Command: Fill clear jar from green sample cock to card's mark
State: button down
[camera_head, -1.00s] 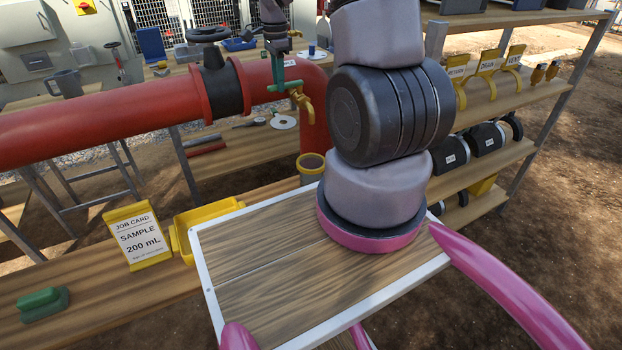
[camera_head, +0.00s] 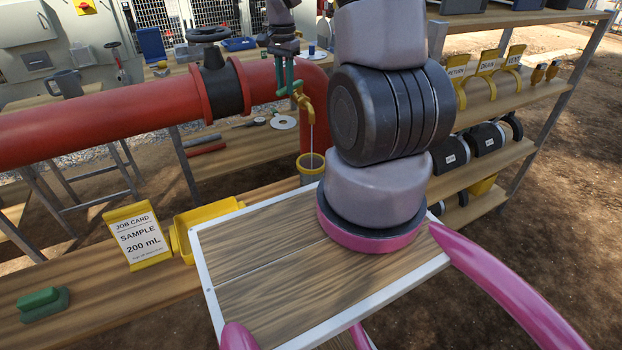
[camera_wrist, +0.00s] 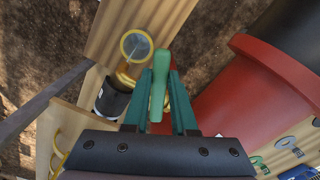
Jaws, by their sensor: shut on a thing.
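The brass sample cock (camera_head: 304,98) hangs off the right end of the red pipe. Its green lever (camera_wrist: 158,88) stands between the two fingers of my gripper (camera_wrist: 161,62), which are shut on it. In the head view my gripper (camera_head: 286,75) is at the cock. A thin stream falls from the spout into the jar (camera_head: 311,170), which has a yellow rim and stands upright below. The wrist view looks down into the jar (camera_wrist: 136,45); its liquid level is unclear. The job card (camera_head: 140,237) reads "SAMPLE 200 mL".
A yellow tray (camera_head: 183,243) and a green block-like item (camera_head: 43,303) are on the bench. The red pipe (camera_head: 95,124) with a black valve (camera_head: 222,84) crosses behind. A shelf rack (camera_head: 537,150) stands at right. My wood-topped deck fills the front.

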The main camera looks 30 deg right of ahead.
jog(key=n, duration=0.1)
jog(key=s+d+n, duration=0.1)
jog(key=s+n, duration=0.1)
jog(key=n, duration=0.1)
jog(key=shift+d, duration=0.3)
jog(key=shift+w, duration=0.15)
dwell(4.0)
jog(key=w+m, duration=0.1)
jog(key=m, duration=0.2)
jog(key=w+a+m, duration=0.1)
jog(key=w+m, duration=0.1)
jog(key=m, duration=0.1)
jog(key=w+a+m, duration=0.1)
jog(key=w+m, duration=0.1)
jog(key=m, duration=0.1)
jog(key=shift+r+m, duration=0.1)
jog(key=shift+m, duration=0.3)
jog(key=shift+c, duration=0.8)
grip_release()
jog(key=shift+a, duration=0.1)
notch_tip(320, 180, up, 7)
